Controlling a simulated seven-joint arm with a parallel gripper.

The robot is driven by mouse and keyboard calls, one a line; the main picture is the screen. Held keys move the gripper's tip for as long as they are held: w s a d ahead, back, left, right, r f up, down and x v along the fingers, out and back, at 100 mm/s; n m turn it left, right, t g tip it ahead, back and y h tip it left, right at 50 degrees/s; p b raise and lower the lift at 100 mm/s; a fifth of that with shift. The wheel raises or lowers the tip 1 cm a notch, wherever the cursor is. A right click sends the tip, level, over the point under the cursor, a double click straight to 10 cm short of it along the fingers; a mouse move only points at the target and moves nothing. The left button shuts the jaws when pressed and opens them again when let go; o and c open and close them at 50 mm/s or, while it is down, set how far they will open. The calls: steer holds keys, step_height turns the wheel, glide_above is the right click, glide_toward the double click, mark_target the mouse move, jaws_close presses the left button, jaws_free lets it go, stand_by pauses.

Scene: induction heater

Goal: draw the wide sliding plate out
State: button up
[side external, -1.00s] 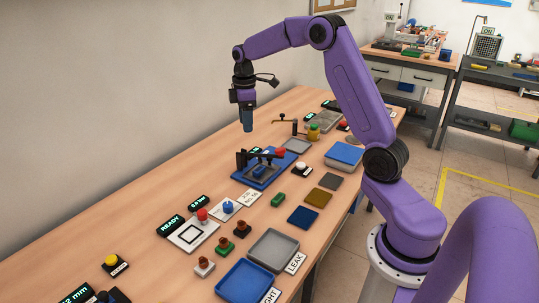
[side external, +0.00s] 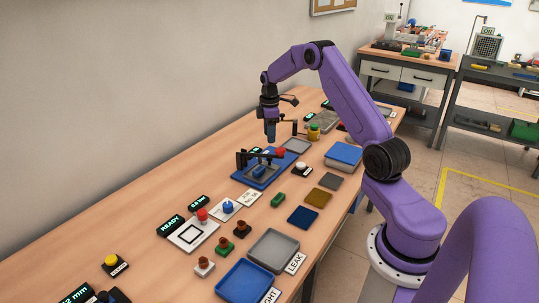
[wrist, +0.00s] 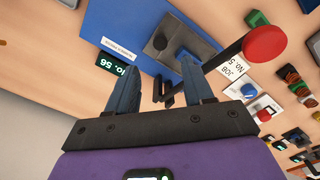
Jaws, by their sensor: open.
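A blue fixture (side external: 249,178) stands mid-bench with a black frame and a red-knobbed lever (side external: 279,152). On its base is a dark grey plate (side external: 250,172), which I take for the sliding plate, though I cannot be sure. My gripper (side external: 270,140) points down, open and empty, above the fixture's far side. Its two blue fingers (wrist: 158,64) are apart in the wrist view. The frame partly hides the plate.
The lever's red knob (wrist: 264,44) stands up near my right finger in the wrist view. Bare bench lies towards the wall.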

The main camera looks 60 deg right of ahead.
step_height(320, 180, down, 9)
steer(key=shift+f, duration=0.2)
stand_by(0.3)
